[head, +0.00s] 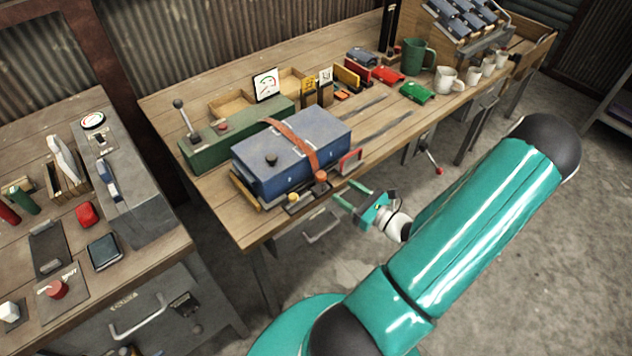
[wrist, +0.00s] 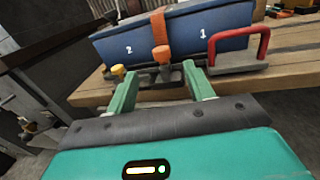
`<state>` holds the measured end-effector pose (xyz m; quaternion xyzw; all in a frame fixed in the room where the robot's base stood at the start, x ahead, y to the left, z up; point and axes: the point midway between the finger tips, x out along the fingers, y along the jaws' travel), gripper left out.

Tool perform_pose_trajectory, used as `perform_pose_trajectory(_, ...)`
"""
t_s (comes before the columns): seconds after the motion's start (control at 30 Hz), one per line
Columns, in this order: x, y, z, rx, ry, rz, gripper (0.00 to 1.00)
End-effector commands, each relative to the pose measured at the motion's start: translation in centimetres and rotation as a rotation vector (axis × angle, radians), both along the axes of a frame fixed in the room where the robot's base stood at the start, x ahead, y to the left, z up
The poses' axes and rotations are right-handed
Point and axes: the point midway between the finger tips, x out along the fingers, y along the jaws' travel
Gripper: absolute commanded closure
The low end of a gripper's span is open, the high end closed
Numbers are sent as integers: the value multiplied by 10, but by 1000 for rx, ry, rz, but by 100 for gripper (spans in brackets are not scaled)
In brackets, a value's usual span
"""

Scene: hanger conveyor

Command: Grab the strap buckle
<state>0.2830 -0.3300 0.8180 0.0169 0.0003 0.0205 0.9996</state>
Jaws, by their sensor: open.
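A blue case (head: 290,150) sits on the wooden bench with an orange strap (head: 298,135) over its lid. At the strap's front lower end is an orange-capped piece (head: 320,177), which looks like the strap buckle. My gripper (head: 348,194) is open and empty, just off the bench's front edge. Its two green fingers (wrist: 160,74) point at the orange piece, apparently without touching it.
A yellow knob (wrist: 118,71) stands left of the orange piece, and a red handle (wrist: 240,42) stands right. A green box with a lever (head: 190,140) is behind the case. Mugs (head: 447,78) stand farther along the bench. A second bench (head: 150,245) is at left.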

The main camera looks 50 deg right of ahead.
Motion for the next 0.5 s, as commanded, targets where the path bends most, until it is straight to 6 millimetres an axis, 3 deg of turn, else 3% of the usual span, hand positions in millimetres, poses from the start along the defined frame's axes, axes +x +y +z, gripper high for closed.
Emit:
perform_pose_trajectory(0.2,41,1,0,-1,0,4,47)
perform_pose_trajectory(0.5,71,4,-1,1,0,5,47)
